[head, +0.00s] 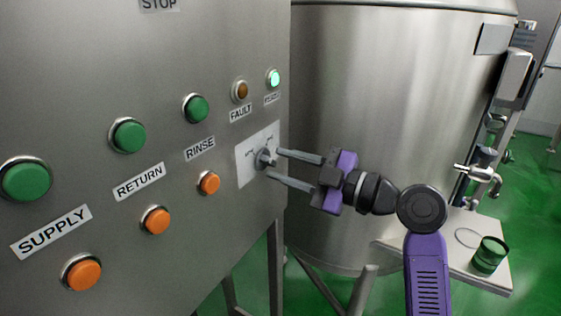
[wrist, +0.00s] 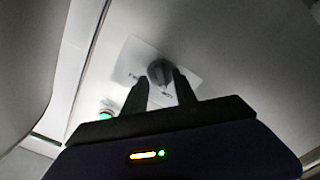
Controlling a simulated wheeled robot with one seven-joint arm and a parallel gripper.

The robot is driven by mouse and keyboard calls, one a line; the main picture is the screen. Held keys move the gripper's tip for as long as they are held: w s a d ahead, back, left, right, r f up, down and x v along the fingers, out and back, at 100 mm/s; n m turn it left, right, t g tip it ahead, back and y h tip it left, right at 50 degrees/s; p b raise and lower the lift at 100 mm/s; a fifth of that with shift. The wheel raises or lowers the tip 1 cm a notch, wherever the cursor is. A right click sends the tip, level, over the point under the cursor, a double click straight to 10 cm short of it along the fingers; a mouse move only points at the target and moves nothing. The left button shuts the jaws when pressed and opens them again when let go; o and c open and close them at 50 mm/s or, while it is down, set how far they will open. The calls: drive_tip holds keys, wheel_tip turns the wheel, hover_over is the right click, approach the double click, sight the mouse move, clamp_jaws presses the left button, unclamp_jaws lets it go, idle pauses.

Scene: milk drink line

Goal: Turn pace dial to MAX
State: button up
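The pace dial (head: 263,158) is a small grey knob on a white label plate (head: 246,166) at the right side of the steel control panel. The lettering on the plate is too small to read surely. My gripper (head: 276,164) points at the dial from the right, with its two fingers apart and their tips close to the knob. In the wrist view the dark dial (wrist: 161,72) shows just beyond and between the fingertips (wrist: 160,78). The gripper is open and holds nothing; I cannot tell whether a fingertip touches the knob.
The panel (head: 215,60) carries green buttons (head: 129,135), orange buttons (head: 156,220), an amber FAULT lamp (head: 240,91) and a lit green lamp (head: 273,78). A large steel tank (head: 370,90) stands behind my arm. A green cup (head: 490,255) stands on a pale shelf (head: 455,262) at the right.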

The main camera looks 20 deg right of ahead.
drive_tip(key=shift+w+a, duration=0.35)
drive_tip(key=shift+w, duration=0.1)
clamp_jaws()
